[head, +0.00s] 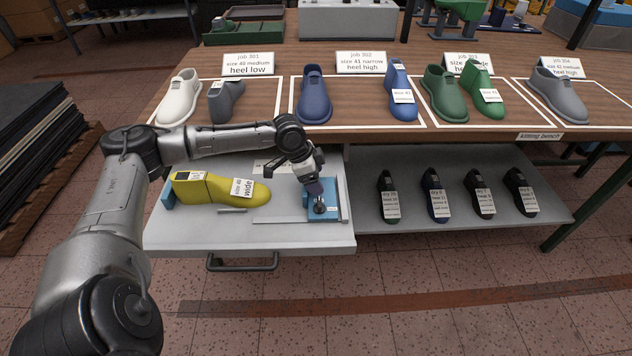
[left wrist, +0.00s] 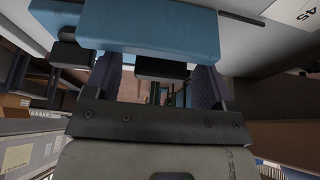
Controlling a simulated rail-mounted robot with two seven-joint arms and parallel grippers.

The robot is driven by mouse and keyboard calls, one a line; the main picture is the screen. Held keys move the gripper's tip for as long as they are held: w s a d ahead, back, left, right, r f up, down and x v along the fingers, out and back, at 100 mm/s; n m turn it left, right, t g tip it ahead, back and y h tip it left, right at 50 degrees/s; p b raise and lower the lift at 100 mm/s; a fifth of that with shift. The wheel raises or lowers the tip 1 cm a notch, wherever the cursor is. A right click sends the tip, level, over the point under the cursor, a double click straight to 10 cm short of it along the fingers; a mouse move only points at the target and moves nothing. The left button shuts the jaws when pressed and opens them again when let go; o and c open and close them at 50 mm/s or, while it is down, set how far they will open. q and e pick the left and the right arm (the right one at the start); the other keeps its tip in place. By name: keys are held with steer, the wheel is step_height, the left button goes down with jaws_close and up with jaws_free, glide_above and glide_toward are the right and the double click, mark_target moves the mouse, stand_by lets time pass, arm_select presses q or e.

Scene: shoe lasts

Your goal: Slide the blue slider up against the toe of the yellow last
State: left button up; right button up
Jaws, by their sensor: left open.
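The yellow last (head: 208,188) lies on a pulled-out grey drawer (head: 200,236), its heel end to the left and its toe pointing right, with a white label on it. The blue slider (head: 329,200) stands on the drawer to the right of the toe, with a visible gap between them. My left gripper (head: 316,189) is over the slider, fingers down. In the left wrist view the slider is a blue block (left wrist: 130,30) across the top. The open gripper's purple fingers (left wrist: 158,82) stand either side of a dark knob (left wrist: 162,68); contact is unclear. My right gripper is not in view.
A blue heel stop (head: 168,193) stands at the left end of the drawer. A thin rail (head: 280,221) runs along the drawer front. The bench above (head: 300,132) holds several shoes and lasts; a lower shelf (head: 455,205) holds several dark lasts.

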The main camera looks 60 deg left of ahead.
arm_select(q)
steer(key=shift+w+f, duration=0.15)
steer(key=shift+f, duration=0.15)
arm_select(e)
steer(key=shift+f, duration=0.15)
